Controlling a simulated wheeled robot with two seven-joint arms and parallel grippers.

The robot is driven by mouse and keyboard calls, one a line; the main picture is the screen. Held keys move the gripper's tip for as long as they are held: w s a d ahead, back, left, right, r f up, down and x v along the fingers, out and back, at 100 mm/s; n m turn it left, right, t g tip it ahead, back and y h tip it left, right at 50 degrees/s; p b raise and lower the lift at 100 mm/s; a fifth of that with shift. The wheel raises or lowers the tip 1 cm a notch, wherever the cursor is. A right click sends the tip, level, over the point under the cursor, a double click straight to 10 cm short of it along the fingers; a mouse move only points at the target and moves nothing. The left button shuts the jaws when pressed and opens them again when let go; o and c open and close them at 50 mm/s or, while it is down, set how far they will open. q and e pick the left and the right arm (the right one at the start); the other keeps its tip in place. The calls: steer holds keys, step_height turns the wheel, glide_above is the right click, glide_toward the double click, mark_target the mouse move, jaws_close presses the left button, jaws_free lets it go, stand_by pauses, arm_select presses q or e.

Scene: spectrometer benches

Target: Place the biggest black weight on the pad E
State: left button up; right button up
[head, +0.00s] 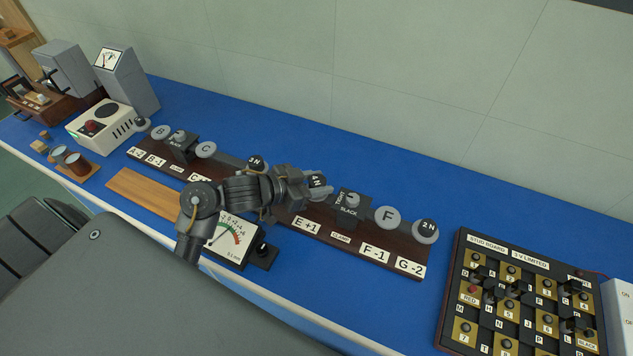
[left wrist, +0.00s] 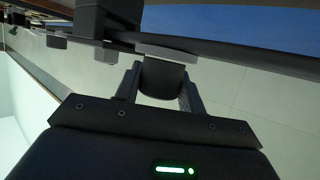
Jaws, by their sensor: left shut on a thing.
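The black weight marked 4 N (head: 317,181) is between the fingers of my left gripper (head: 309,185), which is shut on it. The weight stands over a light grey round pad (head: 327,191) behind the E+1 label (head: 306,224). In the left wrist view the dark weight (left wrist: 162,78) sits between the fingers, its end at the grey pad disc (left wrist: 166,52). It looks in contact or very nearly so. Smaller black weights stand on other pads: 3 N (head: 255,163) to the left and 2 N (head: 428,227) at the right end. My right gripper is not in view.
Black clamps (head: 348,207) and (head: 181,147) stand on the dark board (head: 270,233). Pads F (head: 387,217), C (head: 206,149) and B (head: 161,132) are bare. A meter (head: 231,238) lies in front, partly behind my arm. A stud board (head: 522,300) is at right.

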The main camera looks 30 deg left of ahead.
arm_select(q)
steer(key=shift+f, duration=0.15)
steer(key=o, duration=1.3)
steer(key=shift+r, duration=0.25)
steer(key=v, duration=1.2)
steer(key=shift+f, duration=0.15)
